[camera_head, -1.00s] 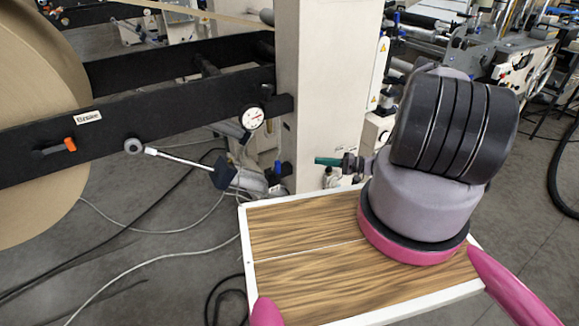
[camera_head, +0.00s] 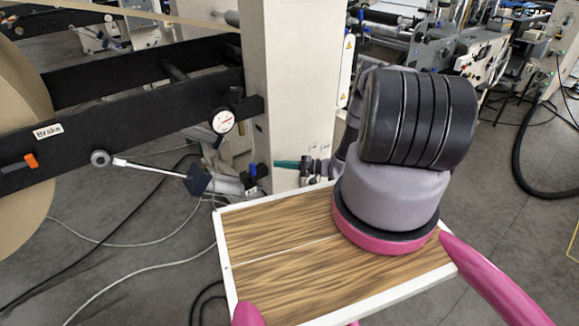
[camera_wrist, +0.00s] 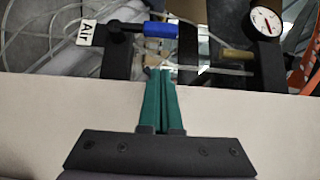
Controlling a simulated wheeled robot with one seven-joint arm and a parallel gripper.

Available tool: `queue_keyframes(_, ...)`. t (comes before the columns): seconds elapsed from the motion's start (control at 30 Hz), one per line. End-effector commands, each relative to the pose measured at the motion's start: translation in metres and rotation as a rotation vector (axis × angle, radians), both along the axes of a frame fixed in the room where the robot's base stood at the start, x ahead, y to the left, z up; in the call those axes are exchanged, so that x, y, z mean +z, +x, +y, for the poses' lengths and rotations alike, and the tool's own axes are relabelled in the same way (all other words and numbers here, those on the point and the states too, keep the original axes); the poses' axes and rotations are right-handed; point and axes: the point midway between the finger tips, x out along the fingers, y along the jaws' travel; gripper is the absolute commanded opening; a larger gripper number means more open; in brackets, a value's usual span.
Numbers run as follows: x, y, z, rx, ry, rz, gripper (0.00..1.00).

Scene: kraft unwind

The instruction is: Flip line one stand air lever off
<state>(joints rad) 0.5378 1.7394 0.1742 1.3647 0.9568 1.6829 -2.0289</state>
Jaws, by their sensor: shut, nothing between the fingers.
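The air lever is a blue handle (camera_wrist: 161,30) on a dark fitting beside a white tag (camera_wrist: 90,31) reading "Air". It lies crosswise at the top of the wrist view. In the head view a small blue piece (camera_head: 253,171) shows low beside the pale post, left of my fingers. My gripper (camera_wrist: 160,73) has green fingers, shut together and empty. Its tips point toward the blue handle with a visible gap in the wrist view. In the head view my gripper (camera_head: 277,164) is in front of the post, partly behind my arm.
A pale post (camera_head: 290,80) stands close by my fingers. A round gauge (camera_head: 223,121) and a black beam (camera_head: 120,130) with a "Brake" label (camera_head: 47,131) and orange lever (camera_head: 20,163) are at left. Cables lie on the floor.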

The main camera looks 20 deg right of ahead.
Motion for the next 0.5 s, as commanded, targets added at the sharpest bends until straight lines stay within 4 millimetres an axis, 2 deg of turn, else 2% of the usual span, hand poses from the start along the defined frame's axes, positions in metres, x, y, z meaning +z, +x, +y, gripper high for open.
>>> queue_keyframes(0.03, 0.000, 0.004, 0.012, 0.005, 0.000, -0.001, 0.00)
queue_keyframes(0.17, 0.000, 0.016, 0.035, 0.004, 0.000, -0.001, 0.00)
queue_keyframes(0.3, 0.000, 0.009, 0.054, 0.002, -0.001, 0.003, 0.00)
queue_keyframes(0.5, 0.000, 0.004, 0.068, 0.000, -0.002, 0.001, 0.00)
